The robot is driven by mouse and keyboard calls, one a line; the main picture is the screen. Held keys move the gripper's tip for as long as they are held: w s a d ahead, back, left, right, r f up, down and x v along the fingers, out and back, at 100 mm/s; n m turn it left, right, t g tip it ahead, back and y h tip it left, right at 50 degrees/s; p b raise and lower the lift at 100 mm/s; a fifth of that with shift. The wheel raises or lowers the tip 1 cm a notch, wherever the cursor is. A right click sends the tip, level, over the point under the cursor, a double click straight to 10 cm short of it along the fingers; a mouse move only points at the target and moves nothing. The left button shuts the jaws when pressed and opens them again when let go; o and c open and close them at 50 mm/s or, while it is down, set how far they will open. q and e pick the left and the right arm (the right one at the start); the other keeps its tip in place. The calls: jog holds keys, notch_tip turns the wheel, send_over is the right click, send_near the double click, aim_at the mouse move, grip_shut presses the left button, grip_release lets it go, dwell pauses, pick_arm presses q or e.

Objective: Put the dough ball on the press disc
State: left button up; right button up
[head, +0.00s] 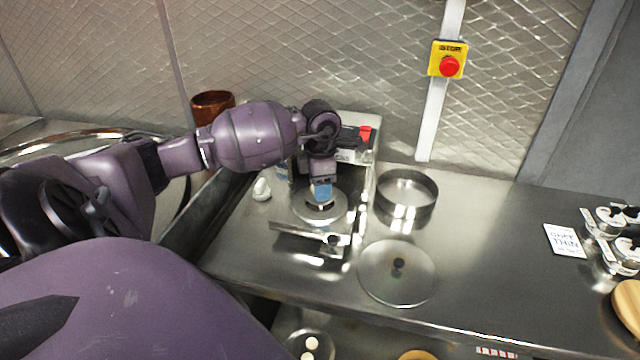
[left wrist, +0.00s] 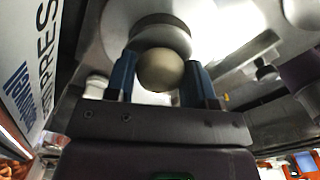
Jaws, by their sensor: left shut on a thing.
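My left gripper (head: 321,194) points down over the press disc (head: 303,212), a round metal plate on the press. In the left wrist view the gripper's blue fingertips (left wrist: 165,78) are shut on a pale, round dough ball (left wrist: 160,71). The press disc (left wrist: 150,22) shows just beyond the ball there. I cannot tell whether the ball touches the disc. In the head view the fingers mostly hide the ball. My right gripper is in neither view.
A metal lever (head: 295,231) lies in front of the disc. A round lid (head: 385,272) and an open round pan (head: 407,190) stand to the right. Pale balls (head: 311,344) sit in a container below the counter. The counter's middle right (head: 480,240) is clear.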

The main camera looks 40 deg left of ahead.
pick_arm(q)
jog(key=shift+f, duration=0.15)
jog(key=o, duration=0.6)
notch_tip(320, 180, up, 12)
jog(key=shift+r+b, duration=0.2)
jog(key=shift+b, duration=0.1)
dwell(0.3)
dwell(0.5)
